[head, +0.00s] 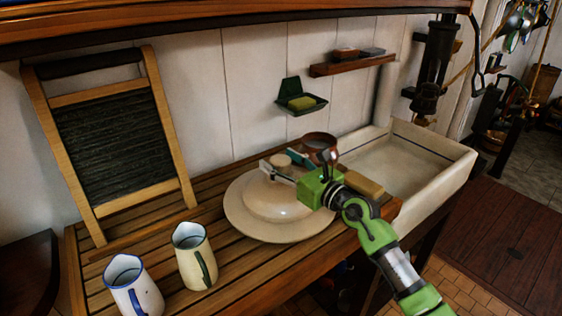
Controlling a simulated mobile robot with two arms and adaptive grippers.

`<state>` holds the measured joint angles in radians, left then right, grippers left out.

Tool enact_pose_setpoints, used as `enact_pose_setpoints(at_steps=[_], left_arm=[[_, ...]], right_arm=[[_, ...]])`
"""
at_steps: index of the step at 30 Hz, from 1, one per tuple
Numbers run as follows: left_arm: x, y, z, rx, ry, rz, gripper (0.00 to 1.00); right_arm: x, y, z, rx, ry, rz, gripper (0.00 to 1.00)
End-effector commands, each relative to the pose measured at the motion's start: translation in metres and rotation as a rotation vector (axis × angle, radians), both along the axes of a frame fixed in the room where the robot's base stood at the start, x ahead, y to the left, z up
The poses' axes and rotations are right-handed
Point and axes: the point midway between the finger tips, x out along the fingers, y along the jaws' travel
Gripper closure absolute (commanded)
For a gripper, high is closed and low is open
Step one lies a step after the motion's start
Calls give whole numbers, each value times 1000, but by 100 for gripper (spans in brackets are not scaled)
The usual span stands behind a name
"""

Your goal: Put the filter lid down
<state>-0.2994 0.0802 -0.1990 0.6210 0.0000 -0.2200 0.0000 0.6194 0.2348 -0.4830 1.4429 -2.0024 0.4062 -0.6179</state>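The filter lid (281,205) is a cream, round, domed piece with a wide flat rim and a small knob (281,160) on top. It is over the slatted wooden draining board (216,217), level or nearly so; I cannot tell whether its rim touches the slats. My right gripper (281,163) is at the knob, its fingers on either side of it. I cannot tell whether they press on it. The green gripper body covers part of the lid's right side. My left gripper is not in view.
Two enamel jugs, one cream (194,262) and one white-blue (134,290), stand at the front left. A washboard (113,140) leans on the wall. A brown cup (319,142) and yellowish block (363,184) are near the gripper. The sink (455,160) is at right.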

Motion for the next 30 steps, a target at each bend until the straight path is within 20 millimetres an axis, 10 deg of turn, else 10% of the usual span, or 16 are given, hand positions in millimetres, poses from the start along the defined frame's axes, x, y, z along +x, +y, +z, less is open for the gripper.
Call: enact_pose_setpoints(at_steps=[11, 30], left_arm=[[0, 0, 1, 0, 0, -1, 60], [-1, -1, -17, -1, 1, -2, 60]], right_arm=[[-9, -9, 1, -2, -1, -1, 45], [-90, -76, 1, -2, 1, 0, 45]])
